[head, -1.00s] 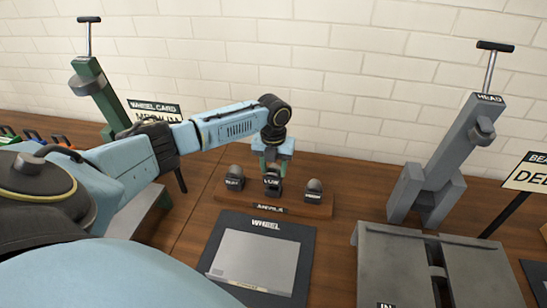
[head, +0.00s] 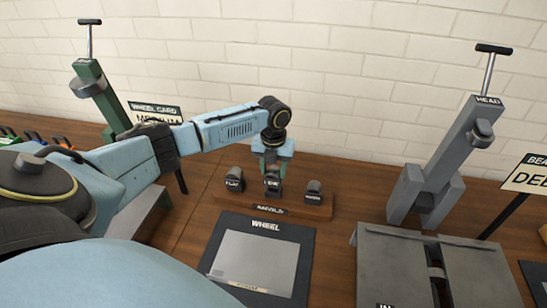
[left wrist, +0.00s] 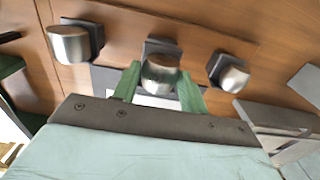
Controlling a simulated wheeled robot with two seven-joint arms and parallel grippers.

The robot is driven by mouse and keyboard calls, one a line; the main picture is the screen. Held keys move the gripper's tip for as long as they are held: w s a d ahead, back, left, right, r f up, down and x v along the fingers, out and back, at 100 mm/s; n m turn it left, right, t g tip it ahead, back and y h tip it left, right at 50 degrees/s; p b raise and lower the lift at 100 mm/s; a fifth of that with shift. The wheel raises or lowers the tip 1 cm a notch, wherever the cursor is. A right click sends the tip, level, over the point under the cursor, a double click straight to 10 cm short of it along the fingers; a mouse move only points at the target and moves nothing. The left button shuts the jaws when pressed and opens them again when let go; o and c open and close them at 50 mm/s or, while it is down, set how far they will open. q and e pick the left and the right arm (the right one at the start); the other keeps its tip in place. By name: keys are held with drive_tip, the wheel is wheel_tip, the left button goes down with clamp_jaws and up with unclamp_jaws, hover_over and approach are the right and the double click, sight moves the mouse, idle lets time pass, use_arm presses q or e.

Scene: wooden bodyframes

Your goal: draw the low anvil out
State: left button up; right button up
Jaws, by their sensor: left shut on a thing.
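Three dark anvils with rounded metal tops stand in a row on a wooden anvil rack (head: 265,208) at the back of the bench. The low anvil (head: 272,185) is the middle one, and it also shows in the left wrist view (left wrist: 160,74). My left gripper (head: 272,170) comes down from above and is shut on the low anvil, its green fingers on either side of it. The flat anvil (head: 234,180) stands to its left and another anvil (head: 313,190) to its right. I cannot tell whether the low anvil is clear of the rack. My right gripper is not in view.
A mat marked WHEEL (head: 258,262) lies in front of the rack. A grey tool marked HEAD (head: 445,160) and a grey block (head: 400,262) stand at the right. A green tool (head: 100,95) and a wheel card (head: 155,112) stand at the left.

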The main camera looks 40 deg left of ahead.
sight(273, 176)
use_arm(q)
drive_tip(key=shift+r+p, duration=0.15)
drive_tip(key=shift+p, duration=0.3)
idle(0.6)
drive_tip(key=shift+f+b, duration=1)
drive_tip(key=shift+f, duration=0.7)
drive_tip(key=o, duration=1)
drive_tip(key=shift+o, duration=0.7)
drive_tip(key=shift+f, duration=0.1)
wheel_tip(273, 176, up, 14)
drive_tip(key=shift+f+p, duration=0.2)
drive_tip(key=shift+p, duration=0.1)
